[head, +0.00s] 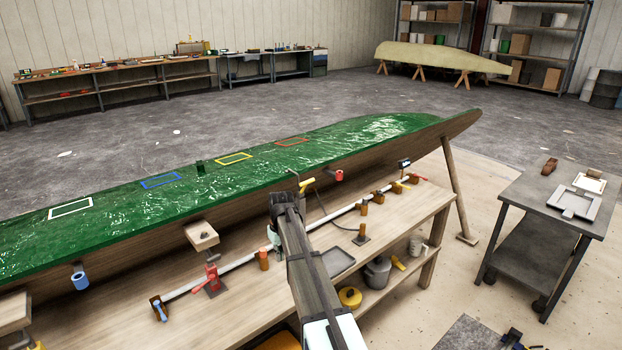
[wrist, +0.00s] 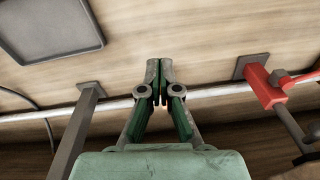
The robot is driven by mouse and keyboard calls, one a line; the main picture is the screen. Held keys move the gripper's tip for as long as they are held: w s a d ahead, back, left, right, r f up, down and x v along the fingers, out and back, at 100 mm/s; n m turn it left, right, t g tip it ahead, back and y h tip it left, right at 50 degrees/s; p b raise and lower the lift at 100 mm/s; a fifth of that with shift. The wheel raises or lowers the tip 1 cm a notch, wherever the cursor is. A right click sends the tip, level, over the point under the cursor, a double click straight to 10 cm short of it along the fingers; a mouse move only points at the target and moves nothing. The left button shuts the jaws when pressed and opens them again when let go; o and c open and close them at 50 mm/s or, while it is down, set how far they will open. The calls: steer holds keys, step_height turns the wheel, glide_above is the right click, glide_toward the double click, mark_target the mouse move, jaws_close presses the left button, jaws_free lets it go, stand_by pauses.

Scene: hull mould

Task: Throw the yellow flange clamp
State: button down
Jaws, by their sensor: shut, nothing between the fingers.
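A yellow lever (head: 307,184), which looks like the yellow flange clamp, sits at the near edge of the green hull mould (head: 110,232), just right of my forearm. It does not show clearly in the wrist view. My gripper (head: 273,240) is below and left of it, partly hidden by my arm, over the bench. In the wrist view my gripper (wrist: 160,80) has its green-grey fingertips together and empty, in front of the pale pipe (wrist: 215,90). A small orange bit shows behind the fingers; I cannot tell what it belongs to.
A red clamp (head: 211,279) stands left of my gripper, also in the wrist view (wrist: 264,88). A grey post (wrist: 82,120) and a dark tray (head: 338,260) are on the other side. A red cylinder (head: 337,176) hangs right of the lever. Clear floor lies beyond the mould.

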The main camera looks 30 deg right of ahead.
steer(key=w+d+r, duration=0.5)
steer(key=d+r, duration=0.1)
steer(key=r, duration=0.5)
steer(key=w+d+r+n+t, duration=0.1)
steer(key=w+d+r, duration=0.4)
steer(key=r, duration=0.7)
steer(key=w+d+r, duration=0.5)
steer(key=d+r, duration=0.1)
steer(key=r, duration=0.5)
step_height(320, 180, down, 12)
steer(key=p, duration=0.5)
steer(key=shift+w+a+r, duration=0.1)
steer(key=shift+a, duration=0.05)
steer(key=shift+s+f, duration=0.2)
steer(key=shift+f, duration=0.45)
steer(key=shift+t, duration=0.3)
